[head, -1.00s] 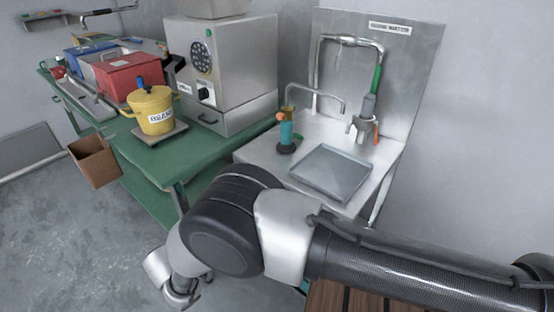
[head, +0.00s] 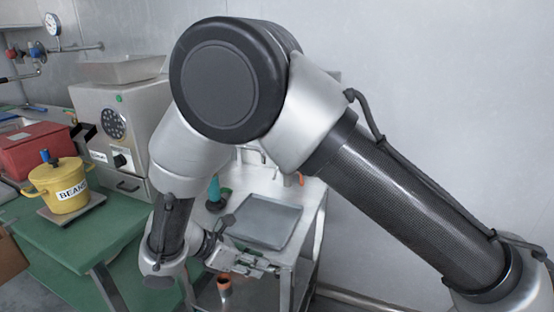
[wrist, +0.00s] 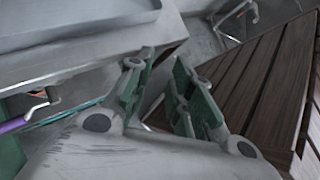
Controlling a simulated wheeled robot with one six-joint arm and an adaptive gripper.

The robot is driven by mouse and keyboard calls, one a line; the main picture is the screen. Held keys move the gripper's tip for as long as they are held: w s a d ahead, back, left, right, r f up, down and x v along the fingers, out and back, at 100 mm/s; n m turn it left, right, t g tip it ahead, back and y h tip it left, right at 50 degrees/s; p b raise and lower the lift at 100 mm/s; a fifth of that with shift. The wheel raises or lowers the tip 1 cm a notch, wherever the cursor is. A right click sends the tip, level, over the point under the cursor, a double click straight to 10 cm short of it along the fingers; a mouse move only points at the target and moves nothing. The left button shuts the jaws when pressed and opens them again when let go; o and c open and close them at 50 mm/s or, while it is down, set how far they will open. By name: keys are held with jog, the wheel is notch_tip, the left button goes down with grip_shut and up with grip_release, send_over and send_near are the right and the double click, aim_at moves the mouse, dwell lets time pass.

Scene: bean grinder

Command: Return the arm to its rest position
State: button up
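My arm is raised and bent across the middle of the head view, its elbow high and its forearm hanging down. My gripper (head: 272,268) is low in front of the steel sink table, to the right of the forearm. In the wrist view my gripper (wrist: 162,80) has its two green-padded fingers apart, with nothing between them. The arm hides part of the grinder machine and the sink fittings.
A green bench (head: 60,250) at left bears a yellow pot labelled beans (head: 62,188) and a red box (head: 35,150). A grey tray (head: 265,222) lies on the sink table. Dark wooden slats (wrist: 265,85) show beside my gripper in the wrist view. A white wall (head: 450,90) fills the right.

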jog(key=w+d+r+m+g+y, duration=0.1)
jog(key=d+r+m+g+y, duration=0.35)
jog(key=d+r+m, duration=1.15)
jog(key=s+d+r+m+t+y, duration=0.1)
jog(key=s+d+r+m, duration=0.2)
jog(key=d, duration=0.5)
jog(key=s+d+r+m+t+y, duration=0.2)
jog(key=d+r, duration=0.4)
jog(key=d, duration=0.3)
jog(key=s+d+r+m+t+y, duration=0.1)
jog(key=s+d+r+m+t, duration=0.1)
jog(key=d, duration=0.7)
jog(key=s+r+m, duration=0.1)
jog(key=s+r, duration=0.1)
jog(key=s, duration=0.1)
jog(key=shift+d+r+m, duration=0.2)
jog(key=shift+r+m, duration=0.1)
jog(key=shift+m, duration=0.1)
